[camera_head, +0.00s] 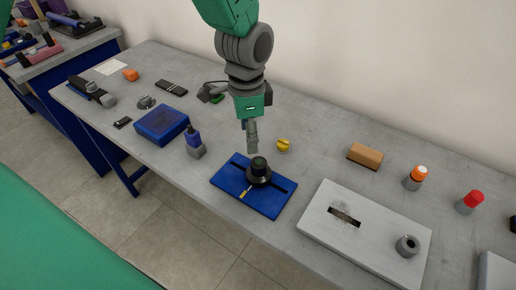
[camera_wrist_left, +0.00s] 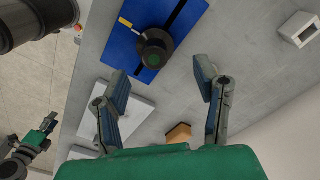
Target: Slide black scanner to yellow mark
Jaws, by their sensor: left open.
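The black scanner (camera_head: 259,172) is a round black knob with a green top. It stands in the slot of a blue plate (camera_head: 265,205), near the slot's middle. The yellow mark (camera_head: 245,192) is a short stripe on the plate beside the slot, close to the scanner's base. My left gripper (camera_head: 252,140) is above and just behind the scanner. In the left wrist view, its fingers (camera_wrist_left: 164,85) are spread and empty, with the scanner (camera_wrist_left: 153,48) ahead of them, not between them. Part of what looks like my right gripper (camera_wrist_left: 36,145) shows at the lower left there; its jaws are unclear.
A white slotted board (camera_head: 370,232) lies to the right of the plate. A blue bottle (camera_head: 194,143) on a grey block stands at left, a yellow knob (camera_head: 283,145) behind. A wooden block (camera_head: 365,155) and capped containers sit at right.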

